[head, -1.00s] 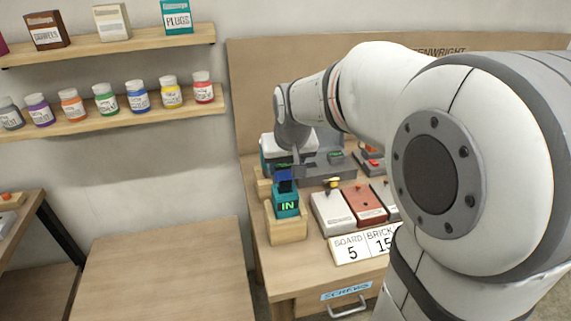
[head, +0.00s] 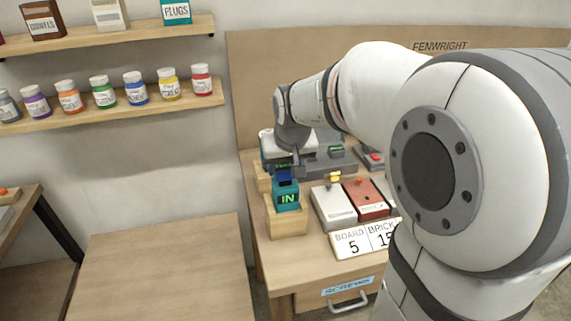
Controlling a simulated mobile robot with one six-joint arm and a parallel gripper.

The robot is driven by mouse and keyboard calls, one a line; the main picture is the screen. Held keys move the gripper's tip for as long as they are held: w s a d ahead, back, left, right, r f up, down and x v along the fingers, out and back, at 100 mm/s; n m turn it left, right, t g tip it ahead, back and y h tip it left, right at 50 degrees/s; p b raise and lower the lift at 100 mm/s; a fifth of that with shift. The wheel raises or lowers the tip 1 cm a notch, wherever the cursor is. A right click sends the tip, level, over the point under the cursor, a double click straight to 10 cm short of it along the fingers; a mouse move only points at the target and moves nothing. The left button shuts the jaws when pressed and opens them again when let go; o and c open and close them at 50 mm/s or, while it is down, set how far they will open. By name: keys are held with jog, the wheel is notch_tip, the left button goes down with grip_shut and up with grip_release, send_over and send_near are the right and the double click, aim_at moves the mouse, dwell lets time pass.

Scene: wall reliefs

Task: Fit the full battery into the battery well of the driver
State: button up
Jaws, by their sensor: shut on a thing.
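The driver appears to be the teal body (head: 287,196) that stands upright in a wooden block (head: 288,226) on the bench. A small panel on its front shows "IN" in green. A dark blue block, which I take for the battery (head: 284,174), sits at the top of the driver, directly above the panel. My gripper (head: 287,160) is over it and shut on it. The fingertips are small and partly hidden. The well itself is hidden, so I cannot tell how deep the battery sits.
A grey unit with a green light (head: 335,151) is behind, partly covered by my arm. A white box (head: 331,207) and a red-brown box (head: 366,200) stand to the right, behind number cards (head: 352,242). A lower wooden surface (head: 165,265) at the left is clear.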

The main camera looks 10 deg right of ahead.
jog(key=shift+f+b, duration=0.65)
jog(key=shift+f, duration=0.3)
jog(key=o, duration=1.2)
jog(key=shift+c, duration=0.2)
jog(key=v, duration=0.8)
